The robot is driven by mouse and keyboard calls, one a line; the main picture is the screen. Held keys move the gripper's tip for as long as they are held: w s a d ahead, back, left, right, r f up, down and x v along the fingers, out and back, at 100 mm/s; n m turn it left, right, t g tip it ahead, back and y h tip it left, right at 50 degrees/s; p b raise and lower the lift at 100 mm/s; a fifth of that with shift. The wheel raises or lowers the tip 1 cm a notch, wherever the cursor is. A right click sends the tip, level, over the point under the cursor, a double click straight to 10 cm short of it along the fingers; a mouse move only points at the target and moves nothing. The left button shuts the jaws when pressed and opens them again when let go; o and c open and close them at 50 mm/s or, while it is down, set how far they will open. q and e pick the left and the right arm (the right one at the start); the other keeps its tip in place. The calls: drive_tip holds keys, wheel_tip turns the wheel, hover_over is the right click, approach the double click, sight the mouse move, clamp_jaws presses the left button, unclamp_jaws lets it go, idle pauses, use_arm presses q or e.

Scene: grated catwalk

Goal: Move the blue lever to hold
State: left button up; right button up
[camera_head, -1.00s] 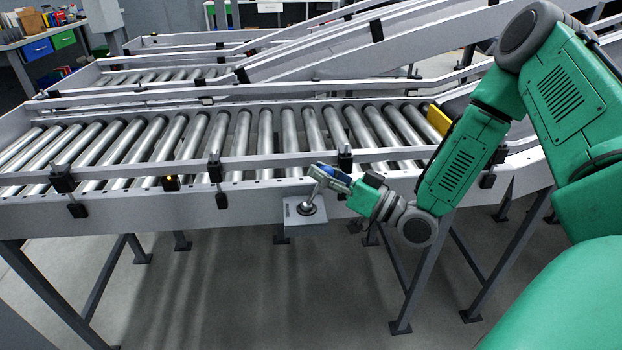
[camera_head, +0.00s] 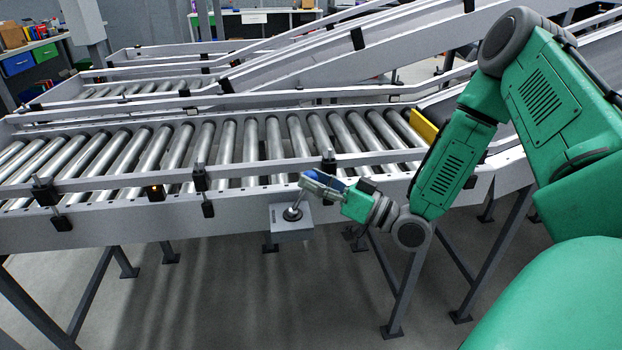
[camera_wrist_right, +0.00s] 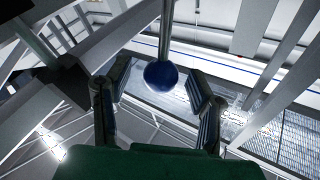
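The lever's grey box (camera_head: 291,222) is fixed to the front side of the roller conveyor in the head view. A thin metal lever shaft (camera_head: 298,203) tilts up from it toward my right gripper (camera_head: 312,183). In the right wrist view the lever's round blue knob (camera_wrist_right: 161,76) hangs on its shaft between the two fingers of my right gripper (camera_wrist_right: 160,92). The fingers are spread, with a gap on each side of the knob. In the head view the fingers partly hide the lever's top. My left gripper is not in view.
The conveyor's front rail (camera_head: 240,164) with black brackets runs just behind my right gripper. A yellow block (camera_head: 423,125) sits on the conveyor near my right arm. Support legs (camera_head: 390,290) stand below. The floor (camera_head: 200,300) in front is clear.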

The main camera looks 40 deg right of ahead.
drive_tip(key=shift+w+f, duration=0.1)
drive_tip(key=shift+w, duration=0.1)
drive_tip(key=v, duration=1.2)
drive_tip(key=shift+d, duration=0.1)
